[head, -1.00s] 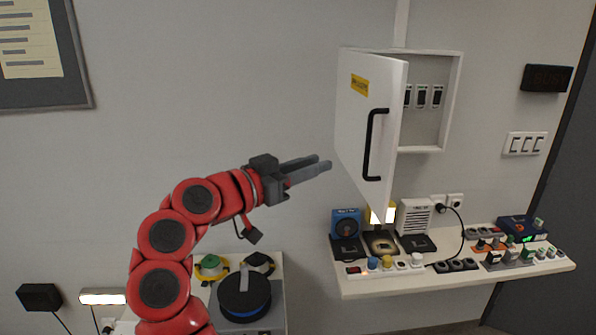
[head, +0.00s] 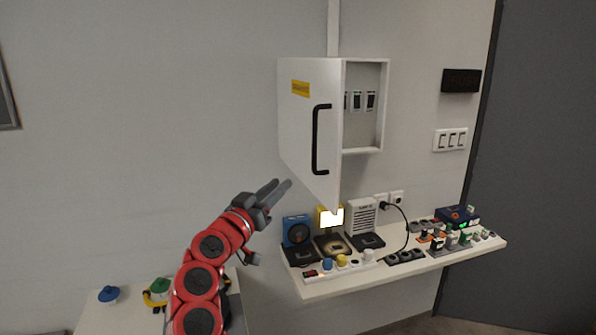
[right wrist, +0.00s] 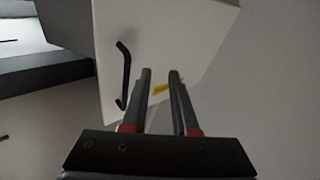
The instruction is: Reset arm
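My right gripper (head: 283,184) is raised, with its fingers pointing up and to the right. In the head view it shows beside the lower left of the open cabinet door (head: 300,125). In the right wrist view the gripper (right wrist: 160,72) has its two fingers apart, with nothing between them. The white door (right wrist: 185,45) and its black handle (right wrist: 125,75) show beyond the fingers. I cannot tell whether they touch. My left gripper is not in view.
The wall cabinet (head: 364,152) stands open with switches inside. Below it a white shelf (head: 325,291) carries several devices, knobs and plugs. A lower table (head: 95,318) with a blue button (head: 108,293) is at bottom left.

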